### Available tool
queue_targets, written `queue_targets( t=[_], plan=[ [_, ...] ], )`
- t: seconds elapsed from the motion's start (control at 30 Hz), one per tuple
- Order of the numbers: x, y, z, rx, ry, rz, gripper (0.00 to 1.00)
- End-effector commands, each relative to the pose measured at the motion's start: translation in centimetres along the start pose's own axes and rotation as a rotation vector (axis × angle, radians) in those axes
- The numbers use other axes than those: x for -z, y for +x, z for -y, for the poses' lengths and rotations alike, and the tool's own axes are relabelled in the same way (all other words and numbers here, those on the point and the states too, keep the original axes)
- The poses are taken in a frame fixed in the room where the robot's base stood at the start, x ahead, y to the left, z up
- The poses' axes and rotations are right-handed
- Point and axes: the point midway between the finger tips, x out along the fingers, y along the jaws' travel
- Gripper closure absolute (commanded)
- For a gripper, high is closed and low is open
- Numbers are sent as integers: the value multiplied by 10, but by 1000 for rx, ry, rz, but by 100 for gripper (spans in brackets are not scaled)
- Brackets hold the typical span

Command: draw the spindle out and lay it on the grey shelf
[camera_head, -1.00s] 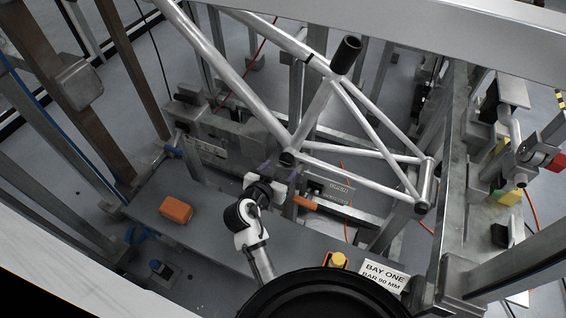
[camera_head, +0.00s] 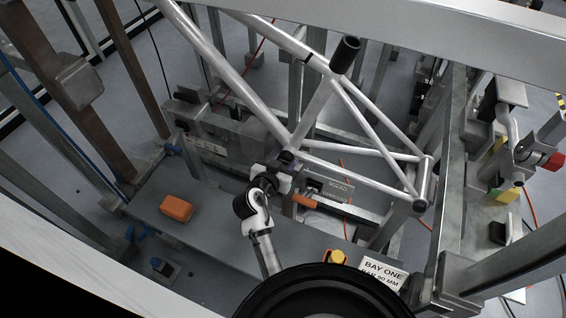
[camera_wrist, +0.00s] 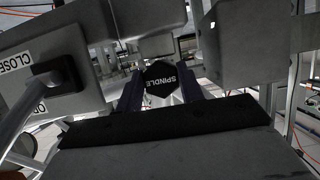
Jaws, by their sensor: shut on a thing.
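The spindle (camera_wrist: 160,78) shows in the wrist view as a dark hexagonal end lettered SPINDLE. The two dark fingers of my gripper (camera_wrist: 160,88) stand on either side of it and are shut on it. How far the spindle reaches in behind this end is hidden. The grey shelf (camera_head: 205,245) lies to the left of and below my gripper.
An orange box (camera_head: 176,208) lies on the shelf. An orange handle (camera_head: 305,201) is close right of my gripper. In the wrist view a lever plate (camera_wrist: 45,65) is at the left.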

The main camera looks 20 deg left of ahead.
Motion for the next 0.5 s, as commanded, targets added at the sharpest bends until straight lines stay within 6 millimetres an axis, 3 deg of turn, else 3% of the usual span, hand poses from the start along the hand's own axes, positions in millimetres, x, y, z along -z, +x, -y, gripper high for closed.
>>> queue_targets(
  t=[0.03,0.07,0.27,0.5],
  plan=[
    [0,0,0,0,0,0,88],
    [0,0,0,0,0,0,64],
    [0,0,0,0,0,0,90],
    [-2,-5,0,0,-1,0,90]
  ],
)
